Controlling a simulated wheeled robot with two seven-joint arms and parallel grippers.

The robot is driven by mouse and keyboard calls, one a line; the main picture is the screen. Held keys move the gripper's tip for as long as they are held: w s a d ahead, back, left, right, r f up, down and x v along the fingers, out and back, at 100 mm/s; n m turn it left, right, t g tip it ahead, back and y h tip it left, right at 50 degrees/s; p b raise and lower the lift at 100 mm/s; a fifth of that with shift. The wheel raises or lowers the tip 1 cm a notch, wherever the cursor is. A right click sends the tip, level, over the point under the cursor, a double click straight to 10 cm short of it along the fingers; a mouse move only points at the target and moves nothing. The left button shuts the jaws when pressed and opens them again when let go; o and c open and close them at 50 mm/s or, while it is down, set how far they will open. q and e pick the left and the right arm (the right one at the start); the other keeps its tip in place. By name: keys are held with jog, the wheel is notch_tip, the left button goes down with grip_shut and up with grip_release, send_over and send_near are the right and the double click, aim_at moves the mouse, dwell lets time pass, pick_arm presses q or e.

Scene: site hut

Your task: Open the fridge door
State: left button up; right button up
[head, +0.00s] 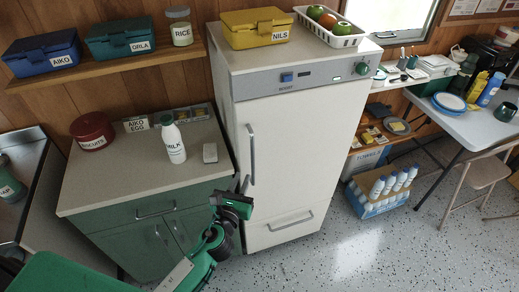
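The white fridge (310,160) stands in the middle of the head view, with a grey control panel across its top front. Its door (300,150) looks shut. A long vertical handle (251,155) runs along the door's left side. My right gripper is not in view.
A green cabinet (84,203) stands left of the fridge, with a milk bottle (174,145) and a red biscuit tin (92,132) on top. A yellow box (255,30) and a fruit basket (345,40) sit on the fridge. Floor (360,245) at the front right is clear.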

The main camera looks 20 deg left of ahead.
aim_at(252, 153)
pick_arm(q)
jog(key=w+p, duration=0.2)
jog(key=w, duration=1)
jog(key=shift+w, duration=0.35)
grip_shut()
